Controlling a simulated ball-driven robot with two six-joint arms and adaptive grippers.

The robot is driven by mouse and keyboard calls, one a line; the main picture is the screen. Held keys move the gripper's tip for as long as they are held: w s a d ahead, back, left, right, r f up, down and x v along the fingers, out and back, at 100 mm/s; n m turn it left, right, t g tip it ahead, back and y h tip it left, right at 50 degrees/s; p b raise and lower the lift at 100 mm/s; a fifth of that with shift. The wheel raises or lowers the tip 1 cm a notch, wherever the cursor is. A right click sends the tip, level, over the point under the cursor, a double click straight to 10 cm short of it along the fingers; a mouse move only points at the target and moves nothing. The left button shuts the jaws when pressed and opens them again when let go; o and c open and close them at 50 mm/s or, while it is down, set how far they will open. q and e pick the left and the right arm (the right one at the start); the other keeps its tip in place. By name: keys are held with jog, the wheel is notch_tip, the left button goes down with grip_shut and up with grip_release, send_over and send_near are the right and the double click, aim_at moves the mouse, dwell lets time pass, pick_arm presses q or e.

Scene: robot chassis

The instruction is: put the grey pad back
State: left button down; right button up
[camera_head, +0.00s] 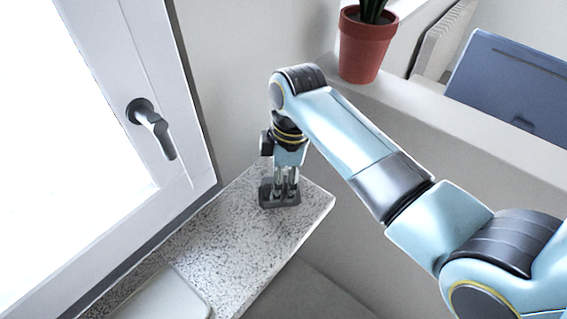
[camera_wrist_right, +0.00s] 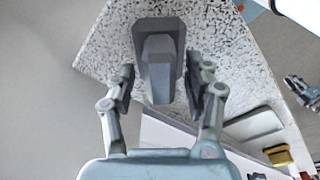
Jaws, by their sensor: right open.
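The grey pad (camera_head: 268,198), dark with a raised grip along its middle, lies on the speckled stone sill near its end. It also shows in the right wrist view (camera_wrist_right: 174,27). My right gripper (camera_head: 286,190) points down over it. In the wrist view, the open fingers (camera_wrist_right: 160,88) stand one on each side of the raised grip, with gaps visible, so it is not clasped. What looks like my left gripper (camera_wrist_right: 303,91) shows small at the right edge of the wrist view. Its jaw state is unclear, and it is not in the head view.
A pale grey tray (camera_head: 165,297) lies on the sill (camera_head: 225,245) at the lower left. A window with a dark handle (camera_head: 152,128) stands to the left. A potted plant (camera_head: 364,45) stands on the ledge behind my right arm. The sill between pad and tray is clear.

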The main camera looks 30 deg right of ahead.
notch_tip(320, 180, up, 11)
jog(key=d, duration=0.1)
jog(key=shift+s+b, duration=0.3)
jog(key=shift+d+f, duration=0.1)
